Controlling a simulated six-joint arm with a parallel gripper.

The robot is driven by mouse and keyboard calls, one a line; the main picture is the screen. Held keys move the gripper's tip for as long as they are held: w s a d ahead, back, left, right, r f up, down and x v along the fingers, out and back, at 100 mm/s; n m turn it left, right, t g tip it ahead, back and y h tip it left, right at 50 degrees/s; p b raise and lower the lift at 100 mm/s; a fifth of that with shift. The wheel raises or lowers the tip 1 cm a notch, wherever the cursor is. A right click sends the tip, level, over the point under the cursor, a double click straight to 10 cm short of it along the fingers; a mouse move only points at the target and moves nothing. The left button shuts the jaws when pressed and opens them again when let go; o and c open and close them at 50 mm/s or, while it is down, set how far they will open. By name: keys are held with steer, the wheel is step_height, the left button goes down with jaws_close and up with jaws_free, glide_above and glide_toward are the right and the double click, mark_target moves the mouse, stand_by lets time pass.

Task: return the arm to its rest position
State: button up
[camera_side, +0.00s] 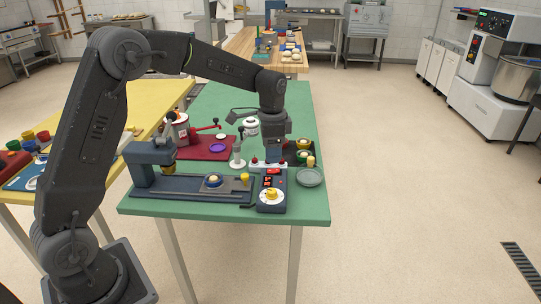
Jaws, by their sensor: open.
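My arm reaches over the green table (310,209) from the left, and my gripper (274,155) points down above its right half. It is open, but the fingertips are small and partly lost among the things below, so I cannot tell if they touch anything. The dark control box (268,187) with red digits and a yellow knob stands just in front of it. Small green and yellow cups (311,161) stand close to its right.
A blue press (149,164) with a long base stands at the table's front left, carrying a small round dish (213,181). A red mat (205,150) lies behind it. A grey plate (309,178) sits at the right edge.

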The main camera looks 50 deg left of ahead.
steer(key=s+d+r+n+t, duration=0.3)
steer(key=s+d+r, duration=0.1)
steer(key=s+r, duration=0.75)
steer(key=s+d+n+t, duration=0.1)
steer(key=s+n, duration=0.1)
steer(key=s, duration=0.6)
steer(key=s+d+f+n+t, duration=0.1)
steer(key=s+n, duration=0.1)
steer(key=s, duration=0.6)
steer(key=shift+s+d+f+t, duration=0.15)
steer(key=shift+d+f+t, duration=0.15)
steer(key=shift+d, duration=0.1)
